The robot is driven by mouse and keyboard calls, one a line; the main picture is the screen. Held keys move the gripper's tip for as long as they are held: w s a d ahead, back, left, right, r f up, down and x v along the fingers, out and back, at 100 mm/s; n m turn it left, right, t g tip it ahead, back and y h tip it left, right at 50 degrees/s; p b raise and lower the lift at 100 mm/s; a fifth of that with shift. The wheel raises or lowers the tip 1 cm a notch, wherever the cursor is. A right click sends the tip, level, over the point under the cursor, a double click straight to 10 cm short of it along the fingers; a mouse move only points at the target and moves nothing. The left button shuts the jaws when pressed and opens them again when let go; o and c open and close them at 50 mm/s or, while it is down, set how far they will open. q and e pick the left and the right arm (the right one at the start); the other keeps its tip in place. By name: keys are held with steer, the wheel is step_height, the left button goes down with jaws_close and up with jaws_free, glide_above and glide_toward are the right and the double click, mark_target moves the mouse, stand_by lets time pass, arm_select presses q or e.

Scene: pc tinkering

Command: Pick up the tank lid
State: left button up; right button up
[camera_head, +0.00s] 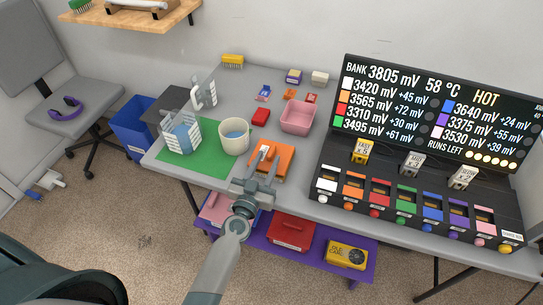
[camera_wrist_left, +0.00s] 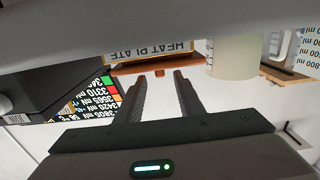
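I cannot make out a tank lid for certain. My left gripper (camera_head: 265,161) is over the orange heat plate (camera_head: 287,159) at the desk's front edge. In the left wrist view, its two fingers (camera_wrist_left: 161,74) are apart, with nothing clearly held between them. Beyond their tips is a thin orange-brown edge and the label of the heat plate (camera_wrist_left: 155,51). A cream, open-topped tank (camera_head: 234,147) with blue liquid stands just left of the plate; a pale vessel shows in the left wrist view (camera_wrist_left: 233,57). My right gripper is not in view.
A clear jug (camera_head: 181,140) stands on the green mat (camera_head: 208,169). A pink bin (camera_head: 298,117) and small boxes are behind the plate. The display bank (camera_head: 430,115) and coloured cell row fill the right. A purple shelf (camera_head: 320,261) below holds a red box (camera_head: 291,232).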

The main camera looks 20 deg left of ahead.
mark_target(269, 157)
arm_select(q)
steer(key=shift+w, duration=0.1)
steer(key=shift+w+f, duration=0.2)
steer(key=shift+w, duration=2.35)
jaws_close()
